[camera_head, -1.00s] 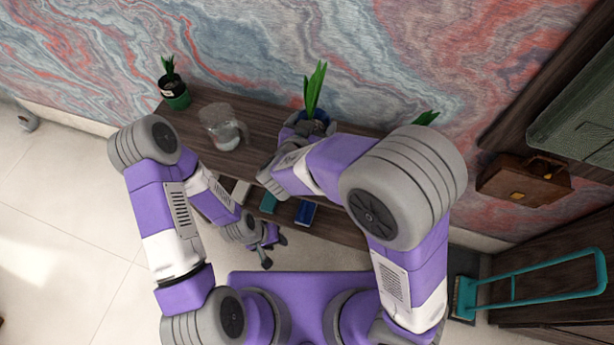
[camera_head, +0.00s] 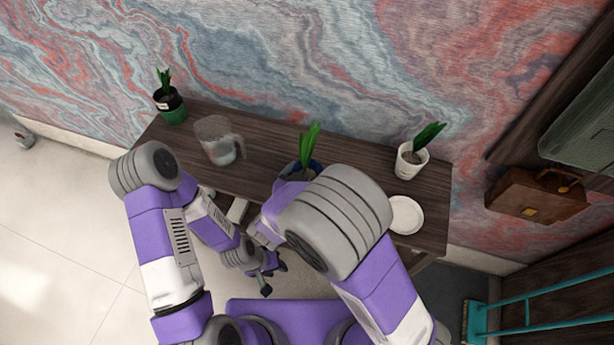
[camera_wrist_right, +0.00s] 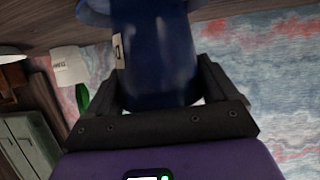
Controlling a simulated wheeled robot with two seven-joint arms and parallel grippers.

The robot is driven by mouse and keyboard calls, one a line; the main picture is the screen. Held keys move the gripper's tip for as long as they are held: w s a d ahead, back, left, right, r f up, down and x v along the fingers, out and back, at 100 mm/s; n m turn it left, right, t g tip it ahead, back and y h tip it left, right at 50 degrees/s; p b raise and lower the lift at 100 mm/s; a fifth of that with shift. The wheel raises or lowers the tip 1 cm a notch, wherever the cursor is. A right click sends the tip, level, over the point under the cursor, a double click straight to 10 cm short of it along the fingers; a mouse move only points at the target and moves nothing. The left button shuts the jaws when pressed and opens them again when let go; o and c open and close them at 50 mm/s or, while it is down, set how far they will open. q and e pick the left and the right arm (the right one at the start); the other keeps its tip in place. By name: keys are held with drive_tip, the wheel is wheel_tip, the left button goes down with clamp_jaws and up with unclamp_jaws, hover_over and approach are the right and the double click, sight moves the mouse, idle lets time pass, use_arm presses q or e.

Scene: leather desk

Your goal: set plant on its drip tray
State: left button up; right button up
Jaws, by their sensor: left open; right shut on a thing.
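A leafy green plant in a blue pot (camera_head: 289,169) is at the middle of the desk, partly hidden by my right arm. My right gripper (camera_wrist_right: 163,85) is shut on this blue pot (camera_wrist_right: 158,50), with a finger on each side in the right wrist view. Whether the pot touches the desk cannot be told. A round white drip tray (camera_head: 406,214) lies on the desk to the right of the pot, with nothing on it. My left gripper (camera_head: 265,272) is open and empty, low in front of the desk.
A white potted plant (camera_head: 411,160) stands behind the tray. A clear jug (camera_head: 219,141) and a plant in a dark and green pot (camera_head: 171,108) stand at the left of the desk (camera_head: 262,143). A brown briefcase (camera_head: 536,196) is beyond the desk's right end.

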drive_tip(key=shift+r, duration=0.15)
drive_tip(key=shift+f, duration=0.2)
drive_tip(key=o, duration=1.3)
